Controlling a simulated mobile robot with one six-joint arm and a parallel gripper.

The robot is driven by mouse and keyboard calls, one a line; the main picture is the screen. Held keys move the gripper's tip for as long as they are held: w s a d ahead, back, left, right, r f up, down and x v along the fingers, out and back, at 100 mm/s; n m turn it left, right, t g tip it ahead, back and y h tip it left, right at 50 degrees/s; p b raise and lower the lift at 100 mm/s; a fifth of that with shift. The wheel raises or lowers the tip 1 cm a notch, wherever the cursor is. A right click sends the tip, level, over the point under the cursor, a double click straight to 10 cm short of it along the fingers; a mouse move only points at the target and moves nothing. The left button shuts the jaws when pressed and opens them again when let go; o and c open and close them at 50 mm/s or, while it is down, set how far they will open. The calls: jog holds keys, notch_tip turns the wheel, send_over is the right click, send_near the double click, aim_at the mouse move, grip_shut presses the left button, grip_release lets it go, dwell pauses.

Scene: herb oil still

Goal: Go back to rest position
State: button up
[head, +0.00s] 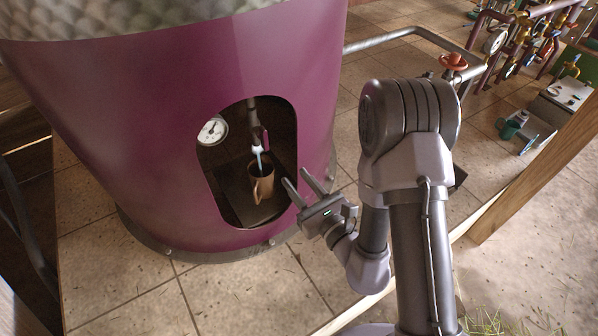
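My gripper (303,189) is open and empty, with its two fingers apart. It is just outside the arched opening of the purple still (150,130), at the opening's right side. My arm reaches up from the bottom right and bends down to it. A brown mug (261,187) stands upright inside the opening, apart from my fingers. A spout (257,150) hangs above the mug, and a pale bluish stream or nozzle runs from it down to the mug. The mug's contents are too small to tell.
A round gauge (212,131) sits inside the opening. The tiled floor (245,295) is clear in front of the still.

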jog(key=shift+f, duration=0.15)
jog(key=s+a+r+n+g+y, duration=0.4)
jog(key=a+r+n+y, duration=0.15)
jog(key=r, duration=0.25)
jog(key=s+a+r+n+g+b, duration=0.1)
jog(key=s+r+n+g, duration=0.2)
jog(key=s+n+g, duration=0.3)
jog(key=s+a+r+n+g+b, duration=0.1)
jog(key=s+a+r+n+g, duration=0.1)
jog(key=s+r+n+g, duration=0.45)
jog(key=s+d+f+n+t+h+b, duration=0.1)
jog(key=s+d+f+n+h, duration=0.3)
jog(key=s+d+f+h, duration=0.5)
jog(key=w+d+r+t+h, duration=0.2)
jog(key=w+d+t, duration=0.1)
jog(key=d, duration=0.4)
jog(key=w+d+r+n+t+h, duration=0.1)
jog(key=w+d+r+t+h, duration=0.1)
jog(key=d, duration=0.4)
jog(key=shift+w+d+r+n+t+h+b, duration=0.3)
jog(key=shift+w+d+r+t+h, duration=0.25)
jog(key=shift+t, duration=0.4)
